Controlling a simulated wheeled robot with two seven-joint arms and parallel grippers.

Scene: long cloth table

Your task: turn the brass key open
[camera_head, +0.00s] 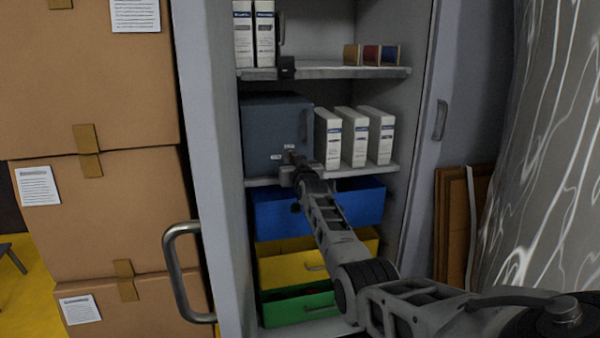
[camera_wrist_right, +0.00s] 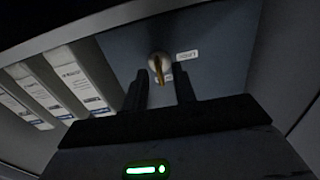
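The brass key (camera_wrist_right: 158,68) sits in a round pale lock on the front of the dark blue-grey box (camera_head: 270,125). In the right wrist view the box front (camera_wrist_right: 215,50) fills the upper middle. My right gripper (camera_wrist_right: 160,80) is open, with one dark finger on each side of the key and gaps showing between. I cannot tell whether either finger touches it. In the head view my right gripper (camera_head: 291,165) is at the lower front of the box and hides the key. My left gripper is not in view.
White binders (camera_head: 355,138) stand right of the box on the same shelf. Blue (camera_head: 370,200), yellow (camera_head: 285,268) and green (camera_head: 290,310) bins sit below. The cabinet's left door has a bar handle (camera_head: 178,275). Cardboard boxes (camera_head: 95,215) are stacked at left.

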